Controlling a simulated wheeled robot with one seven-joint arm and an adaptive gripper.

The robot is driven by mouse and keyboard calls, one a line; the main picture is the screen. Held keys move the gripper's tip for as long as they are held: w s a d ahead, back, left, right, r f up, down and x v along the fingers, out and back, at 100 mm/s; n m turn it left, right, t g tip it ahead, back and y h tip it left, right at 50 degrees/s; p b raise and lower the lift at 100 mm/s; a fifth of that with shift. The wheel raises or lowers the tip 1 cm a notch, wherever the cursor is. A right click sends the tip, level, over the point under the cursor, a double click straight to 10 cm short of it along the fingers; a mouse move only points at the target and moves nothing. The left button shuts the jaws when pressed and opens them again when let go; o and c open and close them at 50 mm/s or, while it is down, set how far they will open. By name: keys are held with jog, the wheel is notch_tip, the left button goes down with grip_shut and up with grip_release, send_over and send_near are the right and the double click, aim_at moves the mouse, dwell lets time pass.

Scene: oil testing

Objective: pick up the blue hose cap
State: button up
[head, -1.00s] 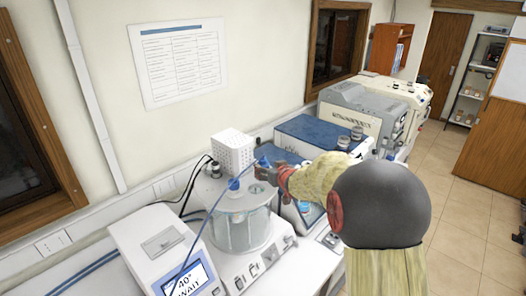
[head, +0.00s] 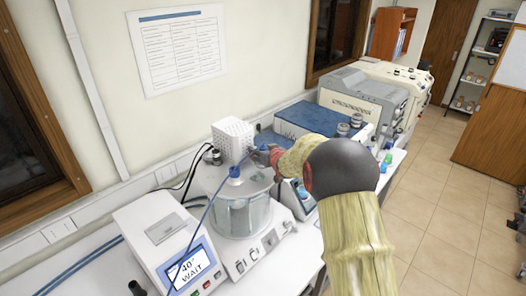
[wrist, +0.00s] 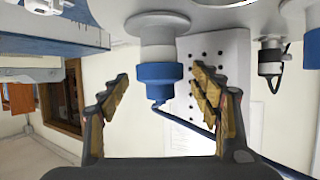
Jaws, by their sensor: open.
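The blue hose cap (wrist: 158,74) sits on a white stem in the wrist view, which is upside down. A thin blue hose (wrist: 196,130) runs from it. My gripper (wrist: 158,76) is open, with one finger on each side of the cap. Neither finger visibly touches it. How deep the cap lies between the fingers is hard to judge.
A glass vessel (head: 240,215) with a blue knob (head: 234,172) stands just left of my gripper. A white perforated box (head: 233,140) is behind. A display unit (head: 170,245) stands at left; a blue-topped machine (head: 305,120) is at right.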

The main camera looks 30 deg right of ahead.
jog(key=c, duration=1.1)
jog(key=shift+c, duration=0.8)
